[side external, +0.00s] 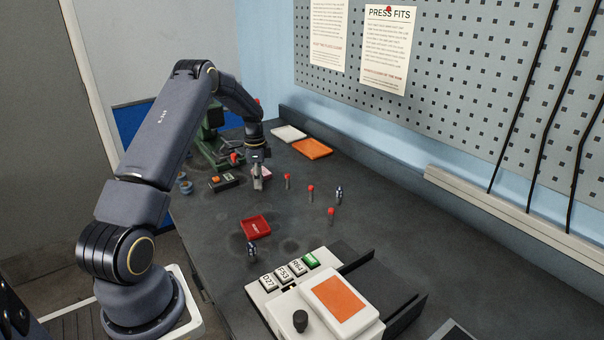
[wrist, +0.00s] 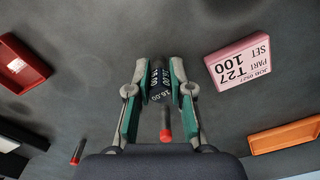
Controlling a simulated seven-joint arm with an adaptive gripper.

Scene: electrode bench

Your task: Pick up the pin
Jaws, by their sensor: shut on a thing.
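My gripper (wrist: 161,75) is shut on a short black pin (wrist: 159,88) with white figures, one reading 16.00. Its fingers press it from both sides in the wrist view. In the side external view my gripper (side external: 258,186) points down over the bench, and what it holds is too small to make out. A grey pin with a red end (wrist: 165,132) shows just below the black one in the wrist view; I cannot tell whether they touch. Red-topped pins stand to the right of my gripper: one close by (side external: 287,181), two farther off (side external: 310,190) (side external: 331,212).
A pink box marked T27 (wrist: 240,62) lies beside my gripper. A red tray (side external: 256,218) is nearer, an orange tray (side external: 312,148) at the back. Two small dark marked pieces (side external: 339,193) (side external: 252,248) stand on the bench. A white device (side external: 265,292) fills the front.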

